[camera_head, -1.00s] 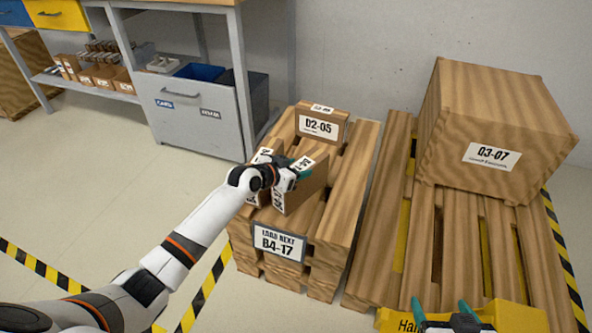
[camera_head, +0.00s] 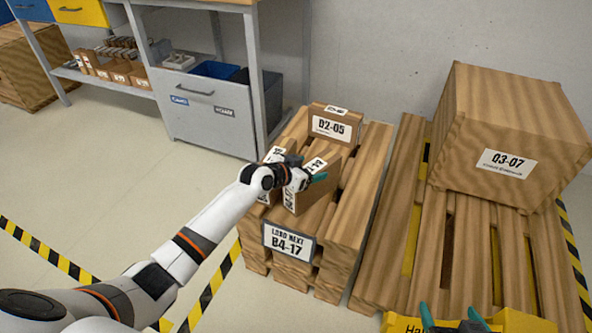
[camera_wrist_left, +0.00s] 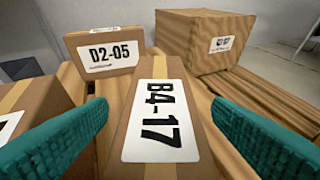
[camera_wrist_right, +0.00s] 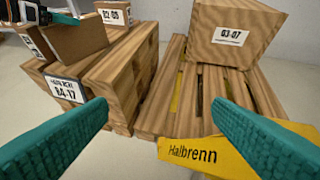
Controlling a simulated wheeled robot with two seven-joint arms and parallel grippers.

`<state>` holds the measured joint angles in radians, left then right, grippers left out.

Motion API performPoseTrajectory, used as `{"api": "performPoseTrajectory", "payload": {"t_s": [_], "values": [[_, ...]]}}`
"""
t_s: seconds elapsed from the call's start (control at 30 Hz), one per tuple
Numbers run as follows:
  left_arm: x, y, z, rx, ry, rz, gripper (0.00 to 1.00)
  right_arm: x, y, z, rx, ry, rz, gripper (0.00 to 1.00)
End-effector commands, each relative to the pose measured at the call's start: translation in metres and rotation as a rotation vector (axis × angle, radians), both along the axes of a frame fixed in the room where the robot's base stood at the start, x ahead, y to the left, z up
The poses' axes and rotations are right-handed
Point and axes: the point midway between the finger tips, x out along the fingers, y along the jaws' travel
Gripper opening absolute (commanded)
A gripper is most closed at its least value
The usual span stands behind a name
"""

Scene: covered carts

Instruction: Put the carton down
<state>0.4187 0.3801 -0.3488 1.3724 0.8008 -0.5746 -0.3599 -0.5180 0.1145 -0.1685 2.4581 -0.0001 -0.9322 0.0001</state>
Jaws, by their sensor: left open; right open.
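The carton labelled B4-17 (camera_wrist_left: 158,88) stands upright on the stacked wooden pallets (camera_head: 346,226); it also shows in the head view (camera_head: 316,192). My left gripper (camera_head: 304,174) is open. In the left wrist view its fingers (camera_wrist_left: 160,108) lie on either side of the carton's labelled top, with visible gaps. My right gripper (camera_head: 450,314) is open and empty, above a yellow ledge marked Halbrenn (camera_wrist_right: 205,157). The carton's lower part is hidden in the left wrist view.
Carton D2-05 (camera_head: 333,127) stands behind on the same stack, and another carton (camera_wrist_left: 32,112) stands close on the left. A sign reading LOAD NEXT B4-17 (camera_head: 289,241) is on the stack's front.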

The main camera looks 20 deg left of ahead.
Motion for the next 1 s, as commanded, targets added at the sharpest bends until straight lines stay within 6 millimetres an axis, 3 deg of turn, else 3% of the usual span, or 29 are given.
{"api": "performPoseTrajectory", "payload": {"t_s": [0.17,0.4,0.6,1.0], "values": [[-0.016,0.008,0.010,0.002,0.000,0.000,0.74,-0.022,-0.009,-0.015,-0.037,0.161,-0.012,0.74],[-0.049,0.023,0.027,0.004,0.002,-0.001,0.74,-0.071,-0.027,-0.039,-0.102,0.461,-0.036,0.74],[-0.075,0.035,0.041,0.002,0.001,-0.001,0.74,-0.112,-0.039,-0.048,-0.144,0.673,-0.052,0.74],[-0.102,0.042,0.049,0.001,0.011,-0.005,0.74,-0.111,-0.039,-0.043,-0.144,0.673,-0.052,0.74]]}}
